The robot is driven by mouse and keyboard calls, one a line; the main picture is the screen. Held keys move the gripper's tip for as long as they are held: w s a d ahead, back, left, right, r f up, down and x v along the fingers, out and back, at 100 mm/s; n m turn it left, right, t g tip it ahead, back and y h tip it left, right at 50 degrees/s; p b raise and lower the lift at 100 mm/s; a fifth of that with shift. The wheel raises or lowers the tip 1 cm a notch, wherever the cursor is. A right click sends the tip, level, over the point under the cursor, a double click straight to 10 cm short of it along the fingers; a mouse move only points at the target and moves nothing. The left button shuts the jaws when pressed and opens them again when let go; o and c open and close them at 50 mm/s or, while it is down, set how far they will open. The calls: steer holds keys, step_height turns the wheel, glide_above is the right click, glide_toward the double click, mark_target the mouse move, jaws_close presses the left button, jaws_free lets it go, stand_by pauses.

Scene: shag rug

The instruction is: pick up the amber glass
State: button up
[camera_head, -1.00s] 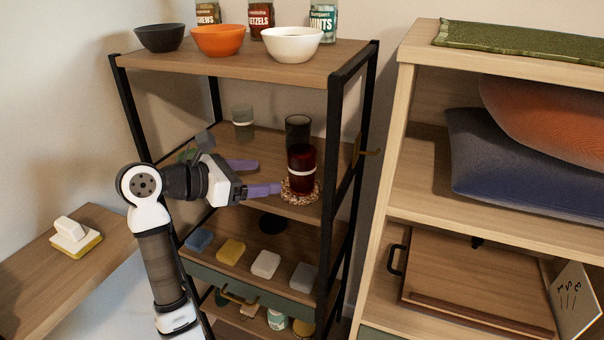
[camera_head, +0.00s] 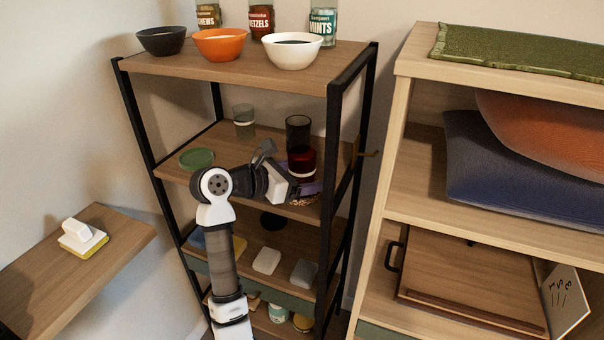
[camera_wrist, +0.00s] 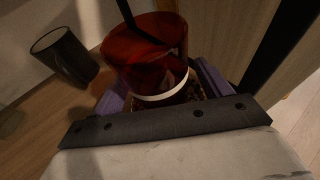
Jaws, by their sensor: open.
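The amber glass (camera_head: 302,160), dark red with a white band, stands upright on the middle shelf on a woven coaster (camera_head: 304,202). My gripper (camera_head: 309,187) is at its lower part, and my wrist hides some of the glass in the head view. In the wrist view the glass (camera_wrist: 143,48) stands between the two purple fingers of my gripper (camera_wrist: 162,90), one on each side. The gripper is open, and I cannot tell whether either finger touches the glass.
A dark grey glass (camera_head: 298,131) stands close behind the amber glass. A greenish glass (camera_head: 244,121) and a green dish (camera_head: 197,158) are further left on the shelf. A black rack post (camera_head: 331,150) is close on the right. Bowls stand on the top shelf.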

steer(key=c, duration=1.3)
steer(key=shift+o, duration=0.2)
steer(key=shift+r, duration=0.15)
